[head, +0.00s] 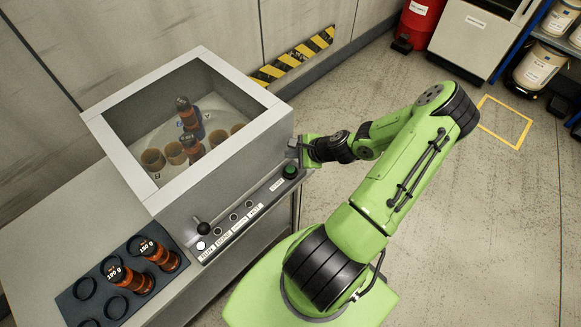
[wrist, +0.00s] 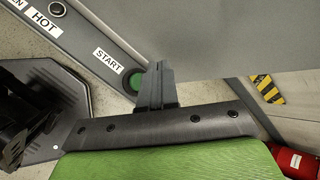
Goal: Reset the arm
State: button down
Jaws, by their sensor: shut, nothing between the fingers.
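My gripper (head: 293,152) is at the right front corner of the grey machine (head: 215,180), with my green arm reaching in from the right. In the wrist view its fingers (wrist: 157,70) are together and empty. The green START button (head: 290,172) is on the sloped control panel just below the gripper in the head view. In the wrist view the button (wrist: 137,82) lies immediately left of the fingers, partly hidden by them. I cannot tell whether they touch it.
The machine's window shows dark-orange bottles (head: 192,150) and several brown cups (head: 153,159). A black lever (head: 202,227) stands at the panel's left end. A dark rack (head: 75,305) with orange bottles (head: 128,277) lies at lower left. Open floor (head: 480,200) is at right.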

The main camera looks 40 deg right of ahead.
dwell(0.3)
jog(key=s+a+r+n+g+h, duration=0.1)
jog(key=a+r+n+g, duration=0.2)
jog(key=a+r+n, duration=0.5)
jog(key=s+a+r+n+g+h, duration=0.1)
jog(key=a+r+n+g, duration=0.3)
jog(key=r+n, duration=0.55)
jog(key=s+a+r+n+t, duration=0.3)
jog(key=s+a+r+n, duration=0.4)
jog(key=s+a+r, duration=0.4)
notch_tip(320, 180, up, 3)
jog(key=shift+s+a+f+t, duration=0.15)
jog(key=shift+s+t, duration=0.15)
jog(key=shift+s, duration=0.45)
jog(key=c, duration=1.8)
grip_release()
jog(key=shift+c, duration=0.2)
dwell(1.0)
